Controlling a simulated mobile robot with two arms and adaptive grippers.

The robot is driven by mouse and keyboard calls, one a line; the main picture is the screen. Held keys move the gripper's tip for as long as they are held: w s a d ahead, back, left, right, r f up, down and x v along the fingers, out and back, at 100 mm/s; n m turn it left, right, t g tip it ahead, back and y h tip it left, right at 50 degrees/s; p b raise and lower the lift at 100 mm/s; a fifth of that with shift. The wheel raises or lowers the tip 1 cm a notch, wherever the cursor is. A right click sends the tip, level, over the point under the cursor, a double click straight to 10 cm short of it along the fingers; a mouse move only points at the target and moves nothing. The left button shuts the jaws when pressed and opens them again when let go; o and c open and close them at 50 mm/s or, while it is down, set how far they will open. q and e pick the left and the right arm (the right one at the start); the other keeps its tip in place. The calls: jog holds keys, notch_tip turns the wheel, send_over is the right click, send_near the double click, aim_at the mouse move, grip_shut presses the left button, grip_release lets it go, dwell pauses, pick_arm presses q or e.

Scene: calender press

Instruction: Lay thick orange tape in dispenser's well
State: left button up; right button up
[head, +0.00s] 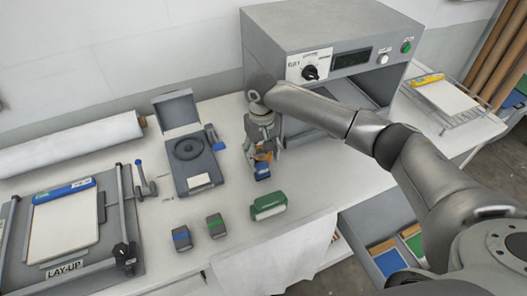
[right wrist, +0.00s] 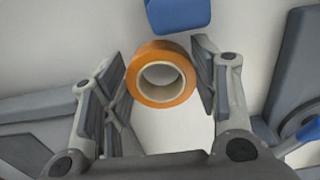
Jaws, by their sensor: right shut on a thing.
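The orange tape (right wrist: 161,74) is a thick ring with a pale core. It sits between the fingers of my right gripper (right wrist: 160,85), which is shut on it. In the head view my right gripper (head: 263,152) points down beside the dispenser, and only a little of the orange tape (head: 265,157) shows. I cannot tell whether the tape touches the table. The grey dispenser (head: 179,176) is left of the gripper, its lid (head: 176,108) raised. Its round well (head: 188,148) is dark, with a raised centre and no tape in it. My left gripper is out of view.
The press (head: 330,70) is behind.

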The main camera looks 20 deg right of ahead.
jog(key=shift+d+f+p, duration=0.1)
jog(key=shift+f+p, duration=0.1)
jog(key=shift+p, duration=0.15)
jog(key=shift+d+f, duration=0.1)
jog(key=shift+f, duration=0.1)
jog(key=shift+f, duration=0.15)
jog(key=o, duration=0.7)
